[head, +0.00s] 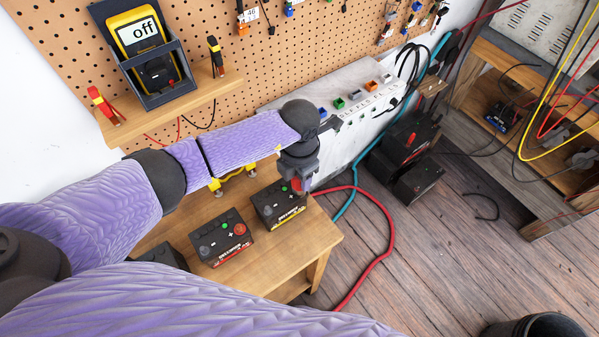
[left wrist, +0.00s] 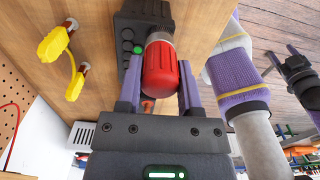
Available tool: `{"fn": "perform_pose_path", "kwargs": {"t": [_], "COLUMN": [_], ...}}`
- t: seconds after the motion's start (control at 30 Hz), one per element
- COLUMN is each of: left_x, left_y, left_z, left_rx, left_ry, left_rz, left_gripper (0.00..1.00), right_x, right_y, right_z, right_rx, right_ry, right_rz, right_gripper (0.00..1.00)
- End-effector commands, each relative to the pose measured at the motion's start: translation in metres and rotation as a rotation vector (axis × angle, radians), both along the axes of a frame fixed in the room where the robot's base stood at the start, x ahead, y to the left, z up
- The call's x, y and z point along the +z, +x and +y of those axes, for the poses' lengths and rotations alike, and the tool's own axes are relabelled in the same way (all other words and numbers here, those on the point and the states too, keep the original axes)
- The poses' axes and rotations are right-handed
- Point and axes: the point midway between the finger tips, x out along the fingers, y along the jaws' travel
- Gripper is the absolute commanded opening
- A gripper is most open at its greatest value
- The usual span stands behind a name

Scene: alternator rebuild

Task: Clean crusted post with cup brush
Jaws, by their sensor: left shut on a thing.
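My left gripper (head: 301,184) is over the right end of the low bench. In the left wrist view its two purple fingers (left wrist: 160,92) are closed around the red handle of the cup brush (left wrist: 161,70), whose grey metal end points at a black battery. That battery (head: 279,204) has green marks on top and also shows in the left wrist view (left wrist: 132,25). The brush end hides the post beneath it, so I cannot tell whether they touch or see any crust. A dark gripper-like shape, seemingly my right gripper (left wrist: 283,66), is far off at the right.
Another black battery (head: 222,238) stands left of it on the wooden bench (head: 290,253). Yellow clamps (left wrist: 55,42) lie on the bench. A meter (head: 138,33) reading "off" sits on the pegboard shelf. A red hose (head: 388,229) crosses the floor on the right.

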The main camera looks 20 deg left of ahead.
Motion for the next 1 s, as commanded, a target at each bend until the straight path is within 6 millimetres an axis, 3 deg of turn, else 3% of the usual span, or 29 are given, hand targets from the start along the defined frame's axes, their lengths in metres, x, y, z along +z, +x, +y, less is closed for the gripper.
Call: {"fn": "perform_pose_path", "kwargs": {"t": [0.2, 0.47, 0.57, 0.8, 1.0], "left_x": [0.005, 0.001, -0.001, -0.003, 0.001], "left_y": [0.0, 0.0, 0.001, 0.001, 0.0], "left_z": [0.0, 0.0, 0.0, 0.0, 0.0], "left_rx": [0.363, 0.378, 0.226, -0.351, -0.468], "left_ry": [-0.001, 0.0, 0.001, 0.002, 0.0], "left_rz": [0.0, 0.0, -0.003, -0.002, 0.0], "left_gripper": [0.0, 0.0, 0.0, 0.0, 0.0], "right_x": [0.018, 0.015, 0.006, -0.021, -0.022], "right_y": [0.001, 0.0, 0.0, -0.001, -0.001], "right_z": [0.0, 0.0, 0.0, -0.001, -0.001], "right_rx": [0.0, 0.001, 0.001, 0.001, 0.001], "right_ry": [0.0, 0.0, -0.001, -0.002, -0.002], "right_rz": [-0.002, -0.001, 0.0, 0.003, 0.003], "right_gripper": [0.59, 0.59, 0.59, 0.59, 0.59]}}
